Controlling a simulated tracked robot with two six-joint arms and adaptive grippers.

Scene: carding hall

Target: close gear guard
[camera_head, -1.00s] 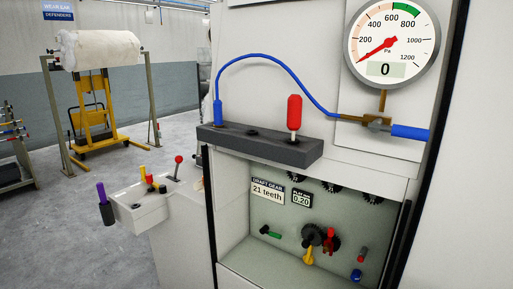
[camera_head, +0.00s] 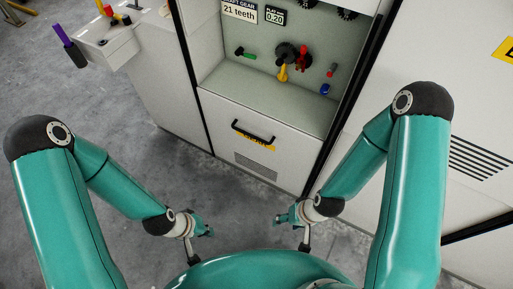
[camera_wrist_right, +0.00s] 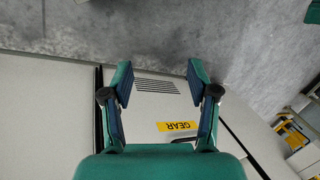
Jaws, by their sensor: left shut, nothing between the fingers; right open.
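The gear guard (camera_head: 225,115) is a white front panel with a black bar handle (camera_head: 253,132), a yellow label and a slotted vent. It sits below the open gear compartment (camera_head: 275,85), whose gears and knobs are uncovered. In the right wrist view the panel's yellow label (camera_wrist_right: 180,126) reads "GEAR" and appears below the vent slots (camera_wrist_right: 155,86). My right gripper (camera_head: 280,219) is open and empty, low in front of the machine and apart from the guard; its fingers also show in the wrist view (camera_wrist_right: 160,78). My left gripper (camera_head: 208,231) is shut and empty, apart from the guard.
A white vented cabinet (camera_head: 475,130) stands at right. Grey floor (camera_head: 150,170) is clear between my arms and the machine.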

